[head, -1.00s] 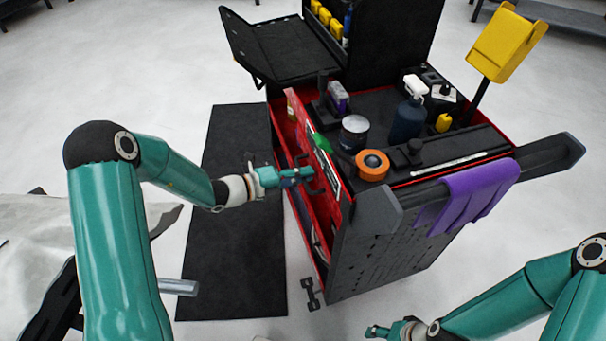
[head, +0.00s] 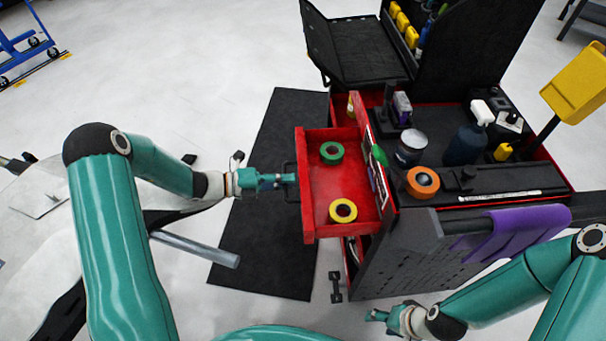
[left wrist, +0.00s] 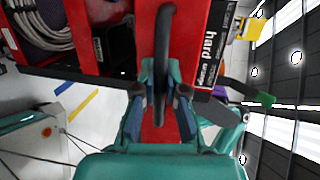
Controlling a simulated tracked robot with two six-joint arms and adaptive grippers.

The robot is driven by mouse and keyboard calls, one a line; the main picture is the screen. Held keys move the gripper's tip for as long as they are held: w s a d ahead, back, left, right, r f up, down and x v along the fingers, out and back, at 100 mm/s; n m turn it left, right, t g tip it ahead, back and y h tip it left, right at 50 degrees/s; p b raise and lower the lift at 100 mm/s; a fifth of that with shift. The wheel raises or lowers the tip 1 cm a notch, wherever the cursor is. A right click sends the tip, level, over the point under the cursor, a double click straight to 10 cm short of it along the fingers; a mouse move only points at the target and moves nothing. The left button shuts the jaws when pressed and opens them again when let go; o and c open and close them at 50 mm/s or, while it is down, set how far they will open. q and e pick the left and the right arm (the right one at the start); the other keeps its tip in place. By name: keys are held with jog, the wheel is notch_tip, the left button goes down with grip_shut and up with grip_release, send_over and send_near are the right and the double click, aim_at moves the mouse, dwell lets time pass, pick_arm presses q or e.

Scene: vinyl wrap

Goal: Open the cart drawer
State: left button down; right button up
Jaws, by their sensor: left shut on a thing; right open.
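The red cart drawer (head: 322,208) stands pulled out from the left side of the cart. A green tape roll (head: 332,152) and a yellow tape roll (head: 343,210) lie inside it. My left gripper (head: 288,181) is at the drawer's front. In the left wrist view, my left gripper (left wrist: 160,110) is shut on the dark drawer handle (left wrist: 166,50), which runs between its fingers. My right gripper (head: 372,316) is open and empty, low in front of the cart and apart from it.
The cart top (head: 450,185) holds an orange tape roll (head: 422,182), a can (head: 411,146) and a dark bottle (head: 467,143). A purple cloth (head: 520,232) hangs over the cart's handle. A black mat (head: 262,250) lies on the floor under the drawer.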

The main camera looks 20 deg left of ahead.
pick_arm(q)
jog(key=f+v, duration=0.1)
jog(key=v, duration=0.5)
jog(key=shift+a+f+p, duration=0.25)
jog(key=shift+f+p, duration=0.1)
jog(key=shift+f, duration=0.05)
jog(key=c, duration=1.2)
grip_release()
jog(key=shift+w+r, duration=0.15)
jog(key=shift+r, duration=0.15)
